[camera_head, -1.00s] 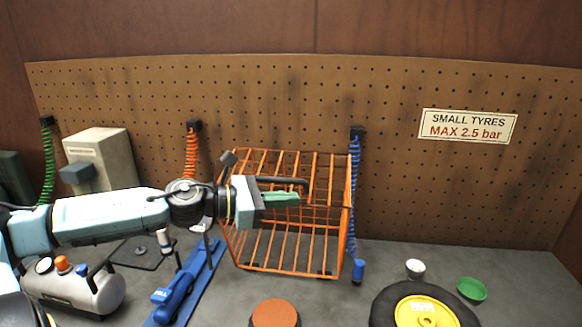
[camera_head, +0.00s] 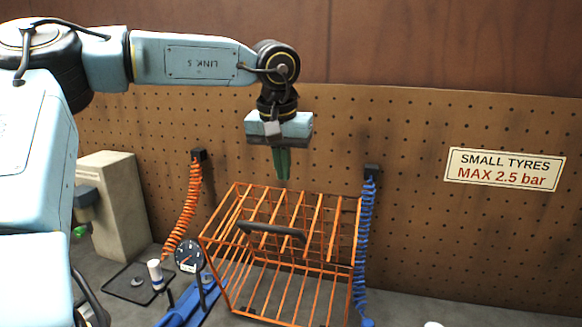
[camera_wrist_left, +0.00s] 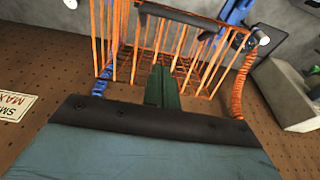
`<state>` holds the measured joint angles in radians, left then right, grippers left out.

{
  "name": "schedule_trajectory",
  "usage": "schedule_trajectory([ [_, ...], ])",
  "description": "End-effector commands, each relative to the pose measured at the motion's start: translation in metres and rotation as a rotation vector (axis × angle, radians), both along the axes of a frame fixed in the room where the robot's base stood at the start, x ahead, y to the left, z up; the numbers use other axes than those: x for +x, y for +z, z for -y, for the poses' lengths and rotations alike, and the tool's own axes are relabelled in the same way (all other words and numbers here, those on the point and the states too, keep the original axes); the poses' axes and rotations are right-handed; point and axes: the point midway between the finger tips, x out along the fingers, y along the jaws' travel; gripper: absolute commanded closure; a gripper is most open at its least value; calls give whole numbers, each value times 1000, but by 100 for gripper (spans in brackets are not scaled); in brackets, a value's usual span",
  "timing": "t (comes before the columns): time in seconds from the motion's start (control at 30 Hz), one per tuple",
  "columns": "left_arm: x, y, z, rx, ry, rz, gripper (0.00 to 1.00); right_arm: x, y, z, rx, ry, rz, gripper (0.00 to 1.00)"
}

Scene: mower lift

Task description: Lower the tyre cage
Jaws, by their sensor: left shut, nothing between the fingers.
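The orange wire tyre cage (camera_head: 322,229) stands on the grey bench against the pegboard. Its top grid slopes, and a black bar handle (camera_head: 272,231) lies along the near side. My left gripper (camera_head: 283,178) points down above the back of the cage, with its green fingers together and nothing between them. The tips look close to the top rear bars; I cannot tell if they touch. In the left wrist view, the green fingers (camera_wrist_left: 163,88) show in front of the cage bars (camera_wrist_left: 122,50), with the handle (camera_wrist_left: 180,13) beyond. My right gripper is not in view.
An orange coiled hose (camera_head: 186,212) hangs left of the cage and a blue coiled hose (camera_head: 364,235) hangs close to its right. A gauge (camera_head: 188,256) and a blue tool (camera_head: 203,301) are at the front left. A beige box (camera_head: 125,205) stands further left.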

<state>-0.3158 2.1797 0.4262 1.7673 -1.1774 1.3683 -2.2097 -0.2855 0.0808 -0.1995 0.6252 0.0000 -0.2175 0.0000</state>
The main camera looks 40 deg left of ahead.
Motion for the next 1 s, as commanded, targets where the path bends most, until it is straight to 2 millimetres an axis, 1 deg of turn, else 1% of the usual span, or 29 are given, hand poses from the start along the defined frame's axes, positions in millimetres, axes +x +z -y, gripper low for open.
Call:
schedule_trajectory([
  [0.03, 2, -13, -1, -1, 0, -8, 100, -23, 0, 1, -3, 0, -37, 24],
  [0.1, 4, -28, -3, -2, 0, -8, 100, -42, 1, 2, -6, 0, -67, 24],
  [0.17, 7, -41, -4, -3, 1, -7, 100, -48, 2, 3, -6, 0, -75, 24],
  [0.23, 10, -56, -6, -2, 1, -8, 100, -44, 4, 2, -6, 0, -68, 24],
  [0.3, 13, -70, -7, -3, 1, -6, 100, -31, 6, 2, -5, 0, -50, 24],
  [0.4, 2, -74, -1, -4, -1, -2, 100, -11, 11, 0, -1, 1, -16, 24],
  [0.5, -7, -79, 4, -5, -1, -1, 100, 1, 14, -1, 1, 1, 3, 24],
  [0.57, -11, -82, 7, -4, 0, -1, 100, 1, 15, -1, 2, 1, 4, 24],
  [0.7, -17, -86, 10, -4, 2, -1, 100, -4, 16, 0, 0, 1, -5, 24],
  [0.9, -18, -87, 10, -3, 2, 0, 100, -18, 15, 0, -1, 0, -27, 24],
  [1.0, -18, -87, 10, -3, 2, 0, 100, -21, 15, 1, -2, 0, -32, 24],
])
